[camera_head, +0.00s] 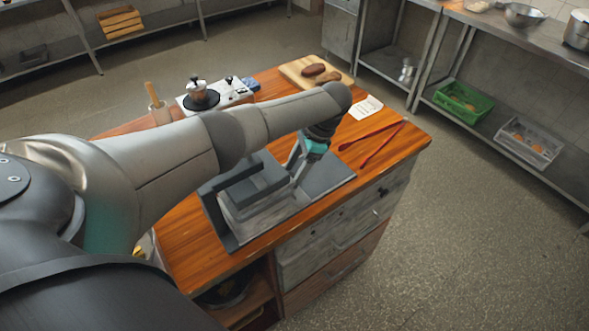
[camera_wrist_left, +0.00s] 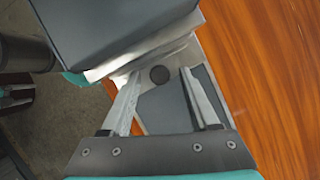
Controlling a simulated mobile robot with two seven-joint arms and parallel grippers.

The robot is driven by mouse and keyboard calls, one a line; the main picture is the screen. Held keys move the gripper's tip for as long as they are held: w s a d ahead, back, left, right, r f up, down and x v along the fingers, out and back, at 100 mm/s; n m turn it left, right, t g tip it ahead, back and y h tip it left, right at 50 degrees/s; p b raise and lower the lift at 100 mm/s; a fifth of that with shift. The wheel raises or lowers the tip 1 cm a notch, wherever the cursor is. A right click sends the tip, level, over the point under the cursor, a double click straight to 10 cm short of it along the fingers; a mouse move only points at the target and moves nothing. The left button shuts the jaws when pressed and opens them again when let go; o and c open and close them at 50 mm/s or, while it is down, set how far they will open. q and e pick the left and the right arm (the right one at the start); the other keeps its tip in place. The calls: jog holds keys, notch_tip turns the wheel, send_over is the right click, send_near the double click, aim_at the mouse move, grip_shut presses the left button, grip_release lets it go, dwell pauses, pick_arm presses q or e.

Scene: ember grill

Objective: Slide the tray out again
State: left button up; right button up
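A grey box-shaped grill (camera_head: 256,182) stands on a dark flat slab (camera_head: 328,172) on the wooden counter. In the left wrist view the grill's dark block (camera_wrist_left: 110,25) is above a light metal edge (camera_wrist_left: 140,60), perhaps the tray; I cannot tell how far out it is. My left gripper (camera_head: 297,168) reaches down beside the grill's right side. My left arm hides part of the counter. My right gripper is out of view.
Red tongs (camera_head: 372,146), a white card (camera_head: 366,107) and a board with brown food (camera_head: 316,71) lie right of and behind the arm. A white appliance (camera_head: 235,92) stands at the back. The counter's front edge is close to the slab.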

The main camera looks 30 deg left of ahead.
pick_arm(q)
grip_shut()
dwell(1.3)
